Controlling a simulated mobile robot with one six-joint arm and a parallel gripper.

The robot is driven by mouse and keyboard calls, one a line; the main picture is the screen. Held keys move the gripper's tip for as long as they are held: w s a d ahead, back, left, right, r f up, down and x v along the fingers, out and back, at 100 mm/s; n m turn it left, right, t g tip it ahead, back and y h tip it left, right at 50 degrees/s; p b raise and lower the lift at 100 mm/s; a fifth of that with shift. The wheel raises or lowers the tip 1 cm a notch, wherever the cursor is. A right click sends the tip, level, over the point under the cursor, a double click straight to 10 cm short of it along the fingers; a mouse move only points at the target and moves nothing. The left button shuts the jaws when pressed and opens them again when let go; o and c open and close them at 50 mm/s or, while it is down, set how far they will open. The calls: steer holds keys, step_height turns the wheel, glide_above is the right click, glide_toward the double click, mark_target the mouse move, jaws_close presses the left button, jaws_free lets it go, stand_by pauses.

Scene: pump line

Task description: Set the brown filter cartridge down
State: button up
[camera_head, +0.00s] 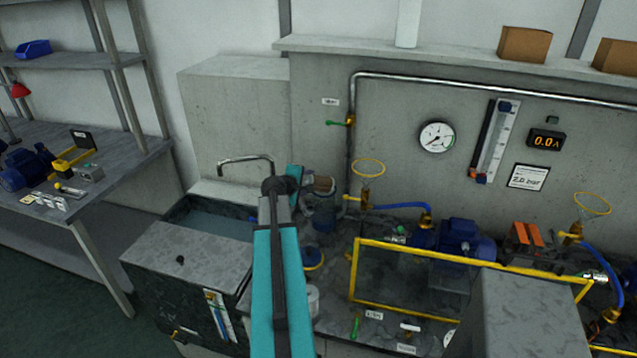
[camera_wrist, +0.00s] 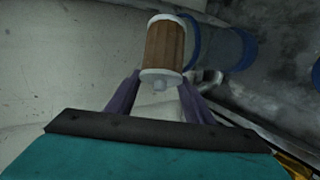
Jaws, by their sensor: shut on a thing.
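The brown filter cartridge (camera_wrist: 165,46) has pale end caps and shows at the top middle of the wrist view. My gripper (camera_wrist: 161,84) is shut on it, with a purple finger on each side of its near end. In the head view the cartridge (camera_head: 324,184) shows just right of the end of my teal arm, above the left end of the pump bench. My arm hides part of the area around it. I cannot tell whether the cartridge touches anything below.
A blue cylindrical part (camera_wrist: 232,48) lies close to the cartridge's right. A water tank (camera_head: 190,248) is left of my arm. A yellow frame (camera_head: 430,312) and yellow handwheel (camera_head: 368,168) are farther right.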

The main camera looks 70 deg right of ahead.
steer(key=shift+r, duration=0.1)
steer(key=shift+r+b, duration=0.9)
steer(key=shift+r, duration=0.75)
steer(key=w+a+b, duration=0.2)
steer(key=a, duration=0.5)
steer(key=w+a+r+b, duration=0.1)
steer(key=w+a+b, duration=0.1)
steer(key=a, duration=0.6)
steer(key=shift+w+a+r+b, duration=0.2)
steer(key=shift+a+r+b, duration=0.05)
steer(key=shift+b, duration=0.25)
steer(key=shift+w, duration=0.1)
